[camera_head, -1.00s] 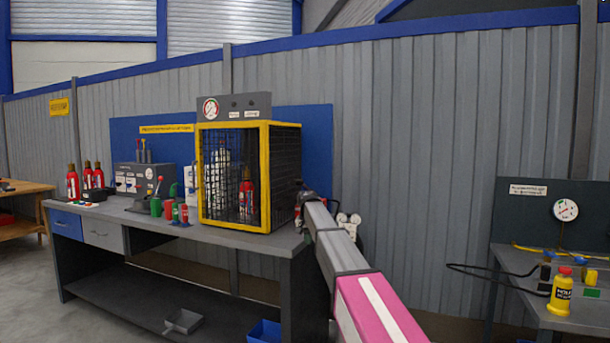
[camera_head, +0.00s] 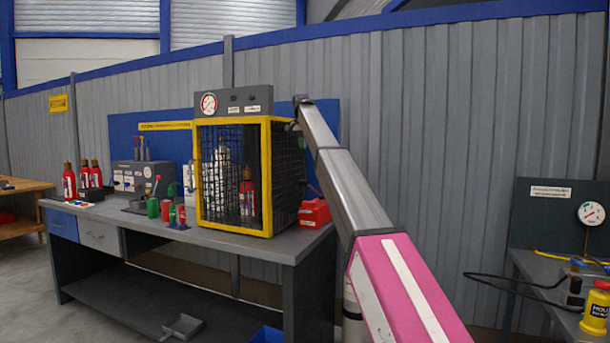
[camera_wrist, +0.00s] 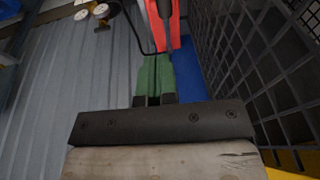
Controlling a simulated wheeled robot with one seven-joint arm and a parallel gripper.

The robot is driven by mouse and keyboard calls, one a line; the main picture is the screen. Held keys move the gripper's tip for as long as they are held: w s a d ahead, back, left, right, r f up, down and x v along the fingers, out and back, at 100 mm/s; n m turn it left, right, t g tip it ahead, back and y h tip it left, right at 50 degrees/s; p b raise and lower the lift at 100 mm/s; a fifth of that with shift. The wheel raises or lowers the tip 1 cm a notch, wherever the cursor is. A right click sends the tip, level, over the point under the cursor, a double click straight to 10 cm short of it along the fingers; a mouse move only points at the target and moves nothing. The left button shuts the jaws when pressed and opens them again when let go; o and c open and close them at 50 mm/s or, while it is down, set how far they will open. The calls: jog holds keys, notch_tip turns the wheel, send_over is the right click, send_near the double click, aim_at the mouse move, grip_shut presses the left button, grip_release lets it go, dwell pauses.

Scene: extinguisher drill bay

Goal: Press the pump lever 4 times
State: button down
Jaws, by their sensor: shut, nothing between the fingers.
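A red pump unit (camera_head: 315,213) sits on the bench to the right of the mesh cage. A thin lever-like part (camera_head: 313,188) shows just above it, partly hidden by the cage. In the wrist view, a red part (camera_wrist: 174,28) with a dark bar (camera_wrist: 165,8) lies beyond the fingertips; I cannot tell whether this bar is the pump lever. My gripper (camera_wrist: 154,62) is shut and empty, its green fingers together. It appears apart from the red part. In the head view, my gripper is mostly hidden at the cage's upper right.
The yellow-framed mesh cage (camera_head: 267,180) stands close beside my gripper; its dark mesh (camera_wrist: 255,70) fills the right of the wrist view. Red extinguishers (camera_head: 69,181) and a grey control box (camera_head: 130,177) stand farther left on the bench (camera_head: 290,247). A corrugated wall (camera_head: 420,130) is behind.

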dwell(0.3)
jog(key=x, duration=0.8)
jog(key=s+x, duration=0.1)
jog(key=x, duration=0.3)
jog(key=shift+w+a+f, duration=0.1)
jog(key=shift+a+f, duration=0.3)
jog(key=shift+f, duration=0.15)
jog(key=shift+a+f, duration=0.1)
jog(key=shift+f, duration=0.35)
